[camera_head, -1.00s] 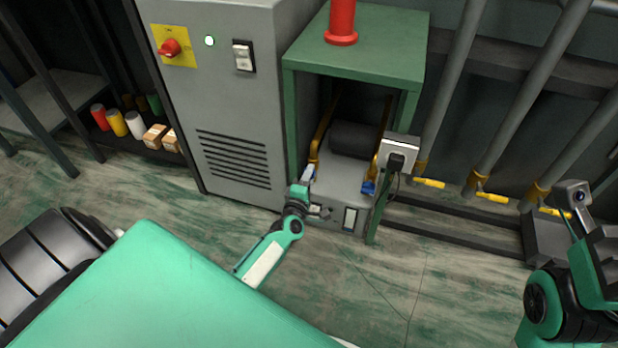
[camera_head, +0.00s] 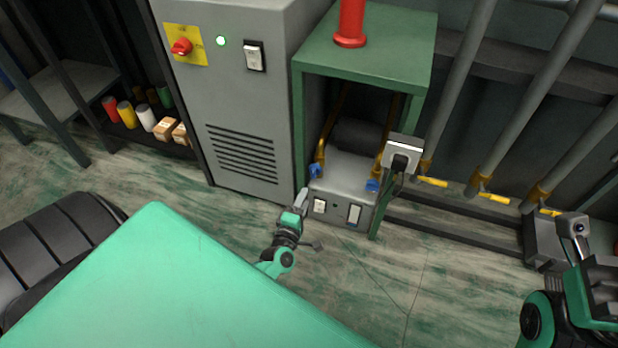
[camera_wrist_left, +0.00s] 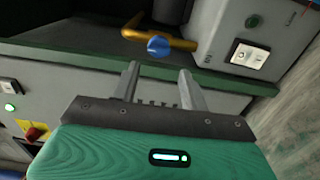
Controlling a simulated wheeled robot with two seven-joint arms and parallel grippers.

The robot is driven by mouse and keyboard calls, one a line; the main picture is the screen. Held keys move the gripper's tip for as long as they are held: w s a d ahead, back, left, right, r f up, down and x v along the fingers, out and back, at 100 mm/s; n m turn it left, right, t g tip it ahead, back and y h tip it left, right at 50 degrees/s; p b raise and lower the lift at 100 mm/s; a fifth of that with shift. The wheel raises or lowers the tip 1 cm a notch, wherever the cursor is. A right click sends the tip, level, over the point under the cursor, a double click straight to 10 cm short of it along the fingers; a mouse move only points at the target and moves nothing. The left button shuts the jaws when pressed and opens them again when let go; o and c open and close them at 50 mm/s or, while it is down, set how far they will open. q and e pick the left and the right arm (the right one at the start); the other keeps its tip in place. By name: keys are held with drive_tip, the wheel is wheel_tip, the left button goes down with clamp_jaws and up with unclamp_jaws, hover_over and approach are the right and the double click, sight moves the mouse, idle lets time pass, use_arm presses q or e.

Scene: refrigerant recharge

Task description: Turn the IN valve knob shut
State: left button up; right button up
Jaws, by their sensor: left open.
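A grey recovery machine (camera_head: 342,180) sits low in the green frame, with a blue valve knob on a brass pipe at each side. The left blue knob (camera_head: 315,171) is uncovered; it also shows in the left wrist view (camera_wrist_left: 159,46). The right blue knob (camera_head: 372,185) is beside the green post. I cannot read any label telling which one is IN. My left gripper (camera_head: 303,195) is open and empty, short of the left knob and apart from it. In the left wrist view its fingers (camera_wrist_left: 158,76) point toward that knob, which appears beyond the gap. My right gripper's fingers do not show.
A grey cabinet (camera_head: 242,110) with a red rotary switch (camera_head: 181,47) stands left of the green frame (camera_head: 370,50). A socket box with a plug (camera_head: 402,152) hangs on the right post. Pipes with yellow handles (camera_head: 432,182) are further right. The floor in front is clear.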

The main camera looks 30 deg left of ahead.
use_arm(q)
drive_tip(key=shift+v, duration=1.45)
